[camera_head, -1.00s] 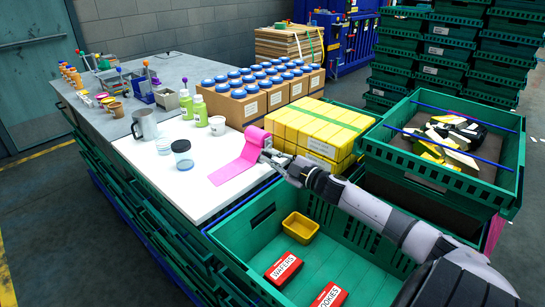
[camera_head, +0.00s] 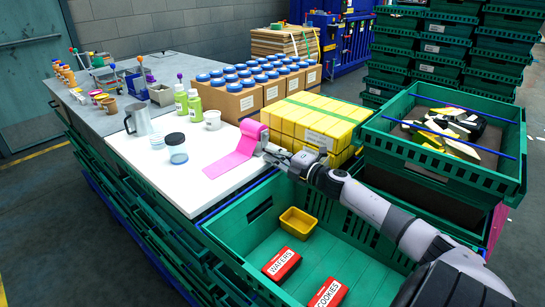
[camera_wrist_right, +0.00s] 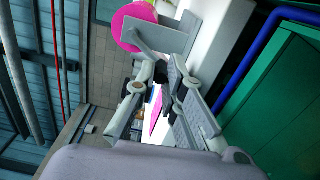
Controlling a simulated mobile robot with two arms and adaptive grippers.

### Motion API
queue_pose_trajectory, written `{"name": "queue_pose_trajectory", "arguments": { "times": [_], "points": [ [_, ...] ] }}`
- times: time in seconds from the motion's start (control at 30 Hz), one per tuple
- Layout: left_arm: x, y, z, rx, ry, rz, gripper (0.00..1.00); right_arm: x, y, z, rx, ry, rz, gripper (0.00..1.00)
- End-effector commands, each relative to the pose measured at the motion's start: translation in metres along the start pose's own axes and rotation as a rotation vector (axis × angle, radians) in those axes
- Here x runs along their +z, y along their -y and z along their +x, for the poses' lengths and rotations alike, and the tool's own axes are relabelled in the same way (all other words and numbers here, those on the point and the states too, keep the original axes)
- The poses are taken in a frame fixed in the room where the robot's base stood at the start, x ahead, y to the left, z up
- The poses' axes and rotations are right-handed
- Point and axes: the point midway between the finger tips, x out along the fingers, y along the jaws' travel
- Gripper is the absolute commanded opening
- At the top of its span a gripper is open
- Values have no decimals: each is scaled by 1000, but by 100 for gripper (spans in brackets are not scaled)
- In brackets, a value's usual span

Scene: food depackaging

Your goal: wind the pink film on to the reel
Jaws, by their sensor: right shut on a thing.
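The pink film (camera_head: 229,162) lies as a flat strip on the white worktop. Its far right end runs up to a pink roll (camera_head: 251,129) at the worktop's right edge. In the right wrist view the roll shows as a pink disc (camera_wrist_right: 128,28) beside a grey plate (camera_wrist_right: 165,36). My right gripper (camera_head: 270,151) is at the right side of the roll and shut on a part there, seemingly of the reel; the fingers hide the exact contact. It also shows in the right wrist view (camera_wrist_right: 163,75). My left gripper is not in view.
On the worktop (camera_head: 140,165) stand a clear jar (camera_head: 176,152), a metal jug (camera_head: 139,120), a white cup (camera_head: 213,122) and green bottles (camera_head: 194,104). Yellow packs (camera_head: 310,125) stand behind my gripper. A green crate (camera_head: 325,243) with red packets and a yellow tub is in front.

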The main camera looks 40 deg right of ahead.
Motion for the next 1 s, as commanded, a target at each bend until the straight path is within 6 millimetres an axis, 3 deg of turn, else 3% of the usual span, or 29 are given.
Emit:
{"name": "queue_pose_trajectory", "arguments": {
  "times": [0.57, 0.6, 0.9, 1.0],
  "points": [
    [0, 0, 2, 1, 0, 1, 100, -2, 6, -1, -8, -7, -30, 0],
    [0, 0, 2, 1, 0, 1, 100, -2, 6, -1, -8, -7, -30, 12],
    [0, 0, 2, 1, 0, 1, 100, -1, 5, -1, -6, -4, -29, 31],
    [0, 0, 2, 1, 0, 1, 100, 0, 5, 0, -6, -3, -30, 31]
  ]
}}
